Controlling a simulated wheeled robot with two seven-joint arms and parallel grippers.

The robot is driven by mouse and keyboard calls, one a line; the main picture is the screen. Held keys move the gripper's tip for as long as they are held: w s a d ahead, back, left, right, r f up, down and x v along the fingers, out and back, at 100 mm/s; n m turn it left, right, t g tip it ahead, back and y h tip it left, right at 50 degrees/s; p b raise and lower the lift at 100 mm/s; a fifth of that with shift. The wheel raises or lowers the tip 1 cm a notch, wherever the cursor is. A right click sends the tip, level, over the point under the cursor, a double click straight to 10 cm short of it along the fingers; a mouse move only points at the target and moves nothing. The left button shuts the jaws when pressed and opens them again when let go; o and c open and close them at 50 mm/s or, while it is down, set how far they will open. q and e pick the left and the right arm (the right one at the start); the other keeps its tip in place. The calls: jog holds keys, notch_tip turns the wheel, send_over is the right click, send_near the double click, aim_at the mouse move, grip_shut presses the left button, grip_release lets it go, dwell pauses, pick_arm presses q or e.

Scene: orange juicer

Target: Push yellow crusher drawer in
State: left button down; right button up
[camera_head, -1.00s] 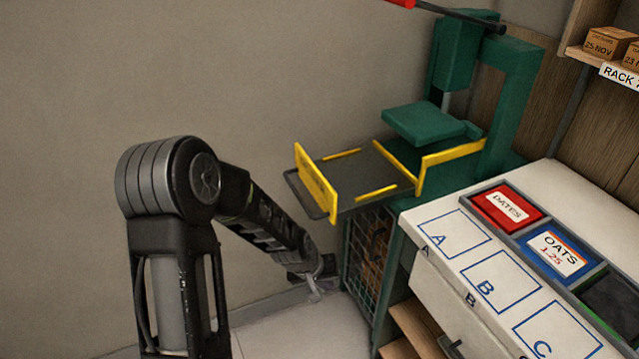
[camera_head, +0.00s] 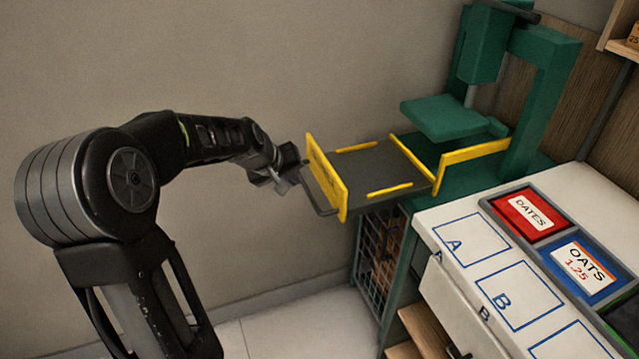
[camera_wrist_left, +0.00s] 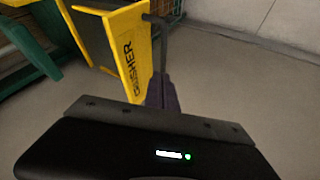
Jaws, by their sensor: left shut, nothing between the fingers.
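The crusher drawer (camera_head: 372,174) has a dark floor and yellow edges, and it sticks out to the left of the green press (camera_head: 450,118). Its yellow front plate (camera_head: 327,178) faces my left arm and has a dark handle bar along its outer side. My left gripper (camera_head: 292,178) is shut and empty, right beside the front plate at the handle; I cannot tell whether it touches. In the left wrist view the plate, marked CRUSHER (camera_wrist_left: 128,58), stands just ahead of the fingers (camera_wrist_left: 162,92), with the handle bar close to them. My right gripper is not in view.
A white counter (camera_head: 440,212) with blue lettered squares stands to the right of the press. It holds a red DATES bin (camera_head: 527,212) and a blue OATS bin (camera_head: 575,268). A wire-sided compartment (camera_head: 378,255) is below the drawer. The wall is behind.

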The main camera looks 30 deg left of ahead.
aim_at(326, 188)
pick_arm(q)
jog(key=x, duration=0.8)
jog(key=shift+f, duration=0.15)
jog(key=w+d+p, duration=0.2)
jog(key=w, duration=0.1)
jog(key=shift+w+d, duration=0.15)
jog(key=shift+w, duration=0.15)
jog(key=shift+w, duration=0.1)
